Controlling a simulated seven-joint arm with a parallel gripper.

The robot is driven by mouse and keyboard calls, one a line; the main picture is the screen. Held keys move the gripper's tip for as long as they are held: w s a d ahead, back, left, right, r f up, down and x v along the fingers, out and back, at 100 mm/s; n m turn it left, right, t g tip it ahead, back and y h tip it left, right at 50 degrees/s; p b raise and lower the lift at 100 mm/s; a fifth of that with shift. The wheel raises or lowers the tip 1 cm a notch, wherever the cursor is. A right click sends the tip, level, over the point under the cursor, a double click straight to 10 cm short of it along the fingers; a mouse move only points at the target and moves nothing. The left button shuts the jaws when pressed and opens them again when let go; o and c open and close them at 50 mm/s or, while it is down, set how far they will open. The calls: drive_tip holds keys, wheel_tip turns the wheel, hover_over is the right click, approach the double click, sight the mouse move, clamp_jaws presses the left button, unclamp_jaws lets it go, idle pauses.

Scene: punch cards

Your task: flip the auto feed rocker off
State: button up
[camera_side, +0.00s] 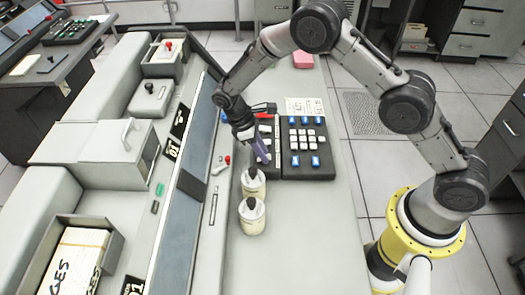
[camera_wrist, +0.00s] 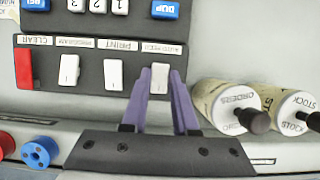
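The auto feed rocker (camera_wrist: 159,79) is white and sits under an upside-down AUTO FEED label (camera_wrist: 160,50) in the wrist view. It is the rightmost in a row of rockers on a dark panel (camera_wrist: 90,95). My gripper (camera_wrist: 160,73) has two purple fingers, apart, one on each side of this rocker in the picture. I cannot tell whether they touch it. In the side view, my gripper (camera_side: 263,157) is low over the near end of the rocker strip and hides part of it. Which way the rocker is tipped is unclear.
A print rocker (camera_wrist: 114,74), another white rocker (camera_wrist: 69,70) and a red clear rocker (camera_wrist: 24,68) share the panel. A keypad (camera_side: 305,165) adjoins it. Two cream canisters with dark stoppers, labelled ORDERS (camera_wrist: 224,105) and STOCK (camera_wrist: 288,105), stand close beside my gripper.

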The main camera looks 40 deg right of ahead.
clamp_jaws()
drive_tip(key=shift+s+d+t+y, duration=0.15)
drive_tip(key=shift+t+y, duration=0.35)
drive_tip(key=shift+s+d+t+y, duration=0.15)
drive_tip(key=shift+t+y, duration=0.45)
drive_tip(key=shift+s+d+t+y, duration=0.15)
drive_tip(key=shift+t+y, duration=0.45)
drive_tip(key=o, duration=0.8)
unclamp_jaws()
drive_tip(key=shift+o, duration=0.2)
